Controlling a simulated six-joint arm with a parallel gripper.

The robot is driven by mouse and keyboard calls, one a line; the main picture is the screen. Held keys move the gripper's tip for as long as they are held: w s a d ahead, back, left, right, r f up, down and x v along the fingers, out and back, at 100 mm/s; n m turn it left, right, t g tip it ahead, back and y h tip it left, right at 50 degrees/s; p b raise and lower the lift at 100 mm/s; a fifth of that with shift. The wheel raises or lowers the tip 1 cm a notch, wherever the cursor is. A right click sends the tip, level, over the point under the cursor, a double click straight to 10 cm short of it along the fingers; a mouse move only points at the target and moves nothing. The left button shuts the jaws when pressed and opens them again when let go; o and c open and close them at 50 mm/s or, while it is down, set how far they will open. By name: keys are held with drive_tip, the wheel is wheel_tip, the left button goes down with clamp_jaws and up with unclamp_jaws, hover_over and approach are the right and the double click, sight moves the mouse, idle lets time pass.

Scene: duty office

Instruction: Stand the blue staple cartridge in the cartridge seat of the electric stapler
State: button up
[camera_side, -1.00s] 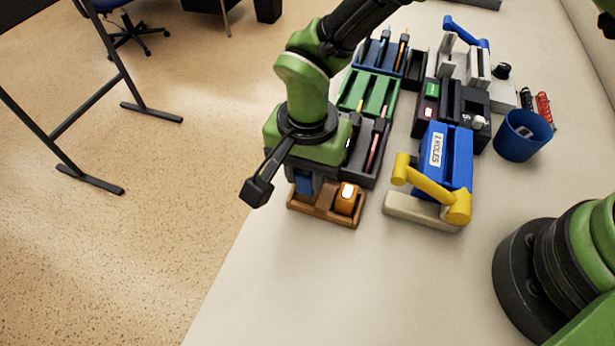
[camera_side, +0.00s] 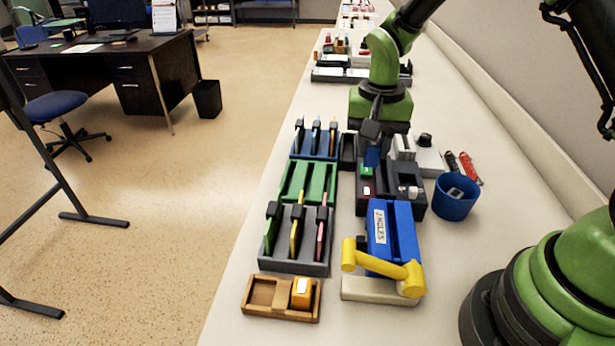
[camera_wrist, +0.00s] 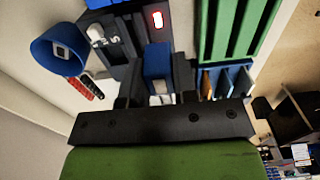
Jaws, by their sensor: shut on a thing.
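The blue staple cartridge (camera_side: 372,156) is upright between the fingers of my gripper (camera_side: 371,143), which is shut on it. It also shows in the wrist view (camera_wrist: 158,62), between the dark fingers (camera_wrist: 159,84). The cartridge is at the far end of the dark electric stapler (camera_side: 378,198), behind its green button in the side view. The stapler shows at the top in the wrist view (camera_wrist: 127,46), with a lit red button. The cartridge seat and the cartridge's lower end are hidden, so I cannot tell whether they touch.
A blue hole punch (camera_side: 404,232) with a yellow handle stands in front of the stapler. A blue cup (camera_side: 455,197) is to the right. Blue, green and grey trays (camera_side: 296,268) line the left. A wooden tray (camera_side: 252,309) holds an orange block; its left compartment is empty.

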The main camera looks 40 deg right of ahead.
approach(410, 171)
drive_tip(key=a, duration=0.4)
drive_tip(key=s+d, duration=0.1)
drive_tip(key=s, duration=0.1)
drive_tip(key=shift+w+d+f, duration=0.1)
drive_tip(key=shift+w+f, duration=0.05)
drive_tip(key=shift+f, duration=1.8)
drive_tip(key=shift+w+d+f, duration=0.1)
drive_tip(key=shift+f, duration=1.8)
drive_tip(key=o, duration=1)
drive_tip(key=shift+w+r, duration=0.15)
drive_tip(key=shift+r, duration=0.8)
wheel_tip(410, 171, up, 7)
